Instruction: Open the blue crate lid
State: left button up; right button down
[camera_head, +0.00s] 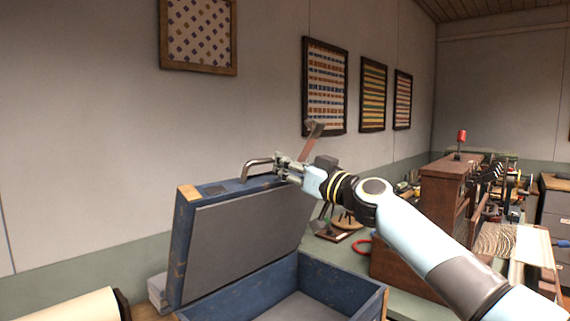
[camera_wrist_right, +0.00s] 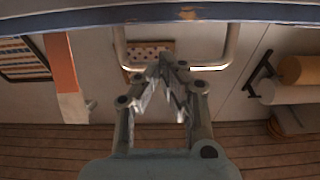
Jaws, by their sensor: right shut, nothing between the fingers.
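The blue crate (camera_head: 340,285) stands at the lower middle of the head view, with its grey inside showing. Its lid (camera_head: 250,232) is raised and leans steeply, with its grey inner face towards me. A metal handle (camera_head: 254,163) sticks up from the lid's top edge. It also shows in the right wrist view (camera_wrist_right: 229,52), below the blue lid edge (camera_wrist_right: 90,18). My right gripper (camera_head: 281,165) is beside the handle in the head view. In the wrist view its fingertips (camera_wrist_right: 168,62) meet near the handle's bar and look shut and empty. My left gripper is not in view.
A wooden cabinet (camera_head: 447,196) and a cluttered bench stand to the right. A pale roll (camera_head: 75,306) is at lower left. Framed textiles (camera_head: 325,85) hang on the wall behind the lid.

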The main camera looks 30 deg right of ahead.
jog(key=b+x, duration=0.1)
jog(key=x, duration=0.1)
jog(key=b+x, duration=0.2)
jog(key=x, duration=0.1)
jog(key=b+x, duration=0.1)
jog(key=x, duration=0.1)
jog(key=shift+w+a+r+b, duration=0.1)
jog(key=shift+w+r+b, duration=0.15)
jog(key=shift+r+b, duration=0.15)
jog(key=shift+w+r, duration=0.15)
jog(key=shift+r, duration=0.1)
